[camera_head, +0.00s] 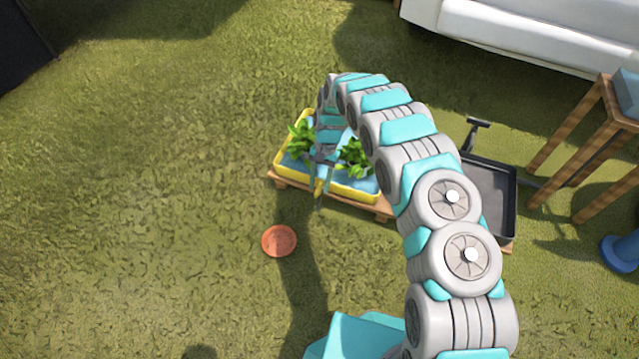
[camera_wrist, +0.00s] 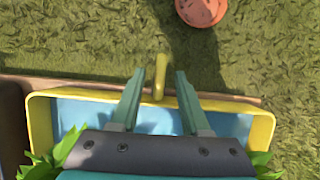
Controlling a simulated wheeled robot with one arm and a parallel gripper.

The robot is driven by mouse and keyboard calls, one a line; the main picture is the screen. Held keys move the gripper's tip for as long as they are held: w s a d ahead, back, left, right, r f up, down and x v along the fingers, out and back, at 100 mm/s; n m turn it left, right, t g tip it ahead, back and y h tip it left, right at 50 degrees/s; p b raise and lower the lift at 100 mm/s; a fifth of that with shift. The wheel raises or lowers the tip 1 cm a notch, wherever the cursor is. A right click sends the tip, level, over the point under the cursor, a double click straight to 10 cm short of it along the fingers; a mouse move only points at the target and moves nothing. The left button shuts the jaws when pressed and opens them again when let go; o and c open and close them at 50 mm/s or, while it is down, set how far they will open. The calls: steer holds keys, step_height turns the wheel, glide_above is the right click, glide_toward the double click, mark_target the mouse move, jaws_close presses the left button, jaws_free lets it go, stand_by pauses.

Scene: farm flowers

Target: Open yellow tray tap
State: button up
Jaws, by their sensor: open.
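The yellow tray (camera_head: 355,191) holds blue water and green leafy plants and sits on a low wooden pallet. In the wrist view the tray's yellow rim (camera_wrist: 262,128) runs across the lower half. The yellow tap (camera_wrist: 160,76) sticks out from the middle of the tray's front wall. My gripper (camera_wrist: 158,84) is open, with one finger on each side of the tap and visible gaps between. In the head view my gripper (camera_head: 318,188) is over the tray's front edge, and the tap is hard to make out there.
An orange disc-like pot (camera_head: 279,241) lies on the grass in front of the tray. A dark tray (camera_head: 492,190) stands to the right on the pallet. A wooden table (camera_head: 603,120) and a blue object (camera_head: 622,250) are at the far right. The grass at left is clear.

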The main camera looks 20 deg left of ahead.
steer(key=v, duration=0.7)
steer(key=shift+w+r, duration=0.1)
steer(key=shift+r, duration=0.15)
